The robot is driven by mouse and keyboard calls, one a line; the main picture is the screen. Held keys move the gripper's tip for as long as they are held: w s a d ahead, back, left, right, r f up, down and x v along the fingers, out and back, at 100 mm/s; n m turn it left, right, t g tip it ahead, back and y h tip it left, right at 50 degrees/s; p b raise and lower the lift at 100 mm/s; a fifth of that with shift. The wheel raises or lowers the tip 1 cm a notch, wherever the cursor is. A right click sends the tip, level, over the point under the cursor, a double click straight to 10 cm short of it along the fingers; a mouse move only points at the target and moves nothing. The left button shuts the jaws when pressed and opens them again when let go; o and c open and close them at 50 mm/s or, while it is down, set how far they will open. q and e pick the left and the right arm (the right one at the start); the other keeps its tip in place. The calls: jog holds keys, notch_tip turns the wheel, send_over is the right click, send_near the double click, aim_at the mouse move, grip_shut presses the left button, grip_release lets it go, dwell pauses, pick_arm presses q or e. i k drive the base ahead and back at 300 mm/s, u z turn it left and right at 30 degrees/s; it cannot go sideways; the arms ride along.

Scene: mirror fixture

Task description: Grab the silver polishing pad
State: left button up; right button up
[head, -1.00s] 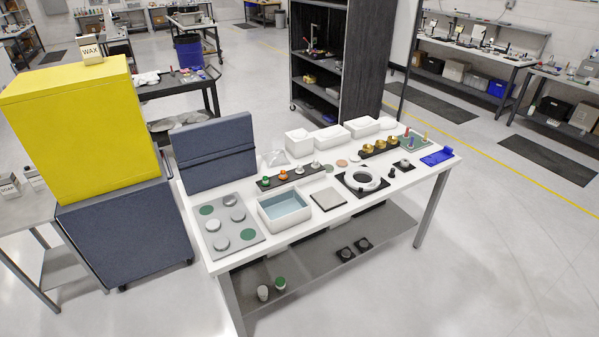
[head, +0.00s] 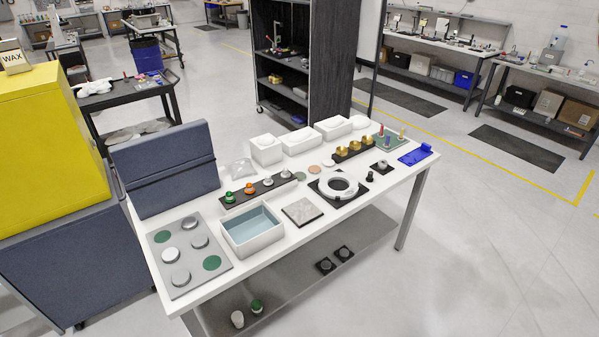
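A grey board (head: 190,260) lies on the near left of the white table. It carries several round silver discs (head: 180,278) and two flat green circles (head: 211,263). A black strip (head: 258,196) behind the tub holds a green knob (head: 230,197), an orange knob (head: 249,188) and two silver knobs (head: 285,174). A grey square plate (head: 302,211) lies right of the tub. I cannot tell for certain which of these silver pieces is the polishing pad. Neither of my grippers is in view.
The white table (head: 275,262) also holds a white tub (head: 252,230) with a blue-grey inside, a white ring (head: 338,185) on a black base, white boxes (head: 301,140), and a blue tray (head: 415,156). A dark blue panel (head: 165,168) stands at the left. Yellow cabinet (head: 50,150) beyond it.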

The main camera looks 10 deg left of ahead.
aim_at(268, 182)
jog(key=z, duration=0.1)
jog(key=i, duration=0.9)
jog(key=u, duration=0.25)
